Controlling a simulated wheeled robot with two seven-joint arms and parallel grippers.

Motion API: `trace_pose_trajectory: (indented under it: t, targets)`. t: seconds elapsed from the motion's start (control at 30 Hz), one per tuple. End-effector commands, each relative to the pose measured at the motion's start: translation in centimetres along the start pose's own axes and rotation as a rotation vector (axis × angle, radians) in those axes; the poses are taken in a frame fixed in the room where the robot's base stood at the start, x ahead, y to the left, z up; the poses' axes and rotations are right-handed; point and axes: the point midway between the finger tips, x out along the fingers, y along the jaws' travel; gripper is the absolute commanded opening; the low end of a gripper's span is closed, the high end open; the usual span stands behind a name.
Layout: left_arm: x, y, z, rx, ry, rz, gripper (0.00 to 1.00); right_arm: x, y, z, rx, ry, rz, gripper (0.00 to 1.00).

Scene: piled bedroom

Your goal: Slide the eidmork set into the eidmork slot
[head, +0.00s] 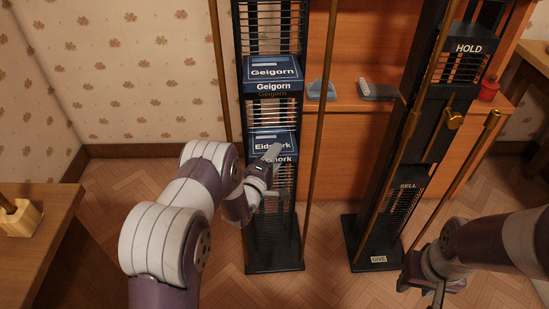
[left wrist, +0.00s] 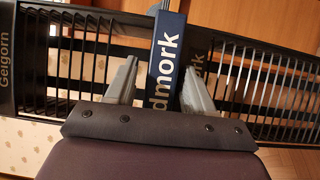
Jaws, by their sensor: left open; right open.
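The eidmork set (head: 262,137) is a blue box with white lettering, sitting in the lower slot of the tall black rack (head: 275,262). The slot's dark label (left wrist: 196,75) shows beside the set's blue face in the left wrist view. My left gripper (head: 271,162) is at the front of that slot, covering part of the lettering. In the left wrist view its open fingers stand either side of the blue face (left wrist: 165,62); I cannot tell whether they touch it. How deep the set sits is unclear. My right gripper (head: 428,284) is open and empty at the lower right.
The Geigorn set (head: 272,69) occupies the slot above. A second black rack (head: 372,258) marked HOLD, SELL and GIVE stands to the right. Brass poles (head: 316,130) rise beside the racks. A wooden desk (head: 30,240) fills the lower left.

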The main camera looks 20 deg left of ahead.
Motion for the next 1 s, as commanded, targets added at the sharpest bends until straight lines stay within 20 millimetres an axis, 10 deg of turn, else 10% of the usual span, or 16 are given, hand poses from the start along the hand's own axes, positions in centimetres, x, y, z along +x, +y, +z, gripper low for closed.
trace_pose_trajectory:
  t: [1.0]
  targets:
    - [-2.8, 0.0, 0.0, 0.000, 0.001, -0.002, 0.53, -1.3, 0.0, -0.2, 0.000, 0.000, 0.000, 0.43]
